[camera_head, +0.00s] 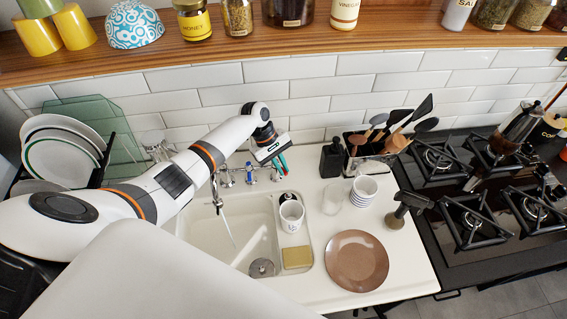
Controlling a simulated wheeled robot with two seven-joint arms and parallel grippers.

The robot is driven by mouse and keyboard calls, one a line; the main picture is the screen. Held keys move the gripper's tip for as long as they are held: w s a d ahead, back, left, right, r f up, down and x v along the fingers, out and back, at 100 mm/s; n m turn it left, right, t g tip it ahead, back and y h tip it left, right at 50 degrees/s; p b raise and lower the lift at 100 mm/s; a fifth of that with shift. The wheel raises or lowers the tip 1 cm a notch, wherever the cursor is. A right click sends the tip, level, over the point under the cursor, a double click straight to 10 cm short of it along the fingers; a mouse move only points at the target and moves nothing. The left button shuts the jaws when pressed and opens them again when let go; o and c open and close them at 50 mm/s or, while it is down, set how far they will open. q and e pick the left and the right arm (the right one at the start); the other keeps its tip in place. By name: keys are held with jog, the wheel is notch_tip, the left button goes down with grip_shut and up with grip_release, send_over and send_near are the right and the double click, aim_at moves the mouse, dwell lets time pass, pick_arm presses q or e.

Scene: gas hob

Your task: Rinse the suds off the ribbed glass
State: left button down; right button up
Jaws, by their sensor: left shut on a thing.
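A whitish see-through glass (332,199) stands on the worktop right of the sink. It may be the ribbed glass; ribs and suds are too small to tell. The tap (217,198) stands behind the sink (196,229), and a thin stream of water (228,226) runs from its spout into the basin. A blue tap handle (249,171) shows left of my left gripper. My left gripper (279,164) is at the right end of the tap, shut on what seems to be the right tap handle, mostly hidden by the fingers. My right gripper is not in view.
A brown plate (356,261), striped cups (363,190) and a utensil holder (367,159) stand further right, before the hob (468,247). Plates (62,157) fill a rack at left.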

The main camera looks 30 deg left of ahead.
pick_arm(q)
jog(key=shift+s+m, duration=0.15)
jog(key=shift+m, duration=0.35)
jog(key=shift+a+g, duration=0.1)
jog(key=shift+g, duration=0.2)
jog(key=c, duration=1.5)
grip_release()
jog(key=b+v, duration=0.2)
jog(key=v, duration=1)
jog(key=shift+s, duration=0.2)
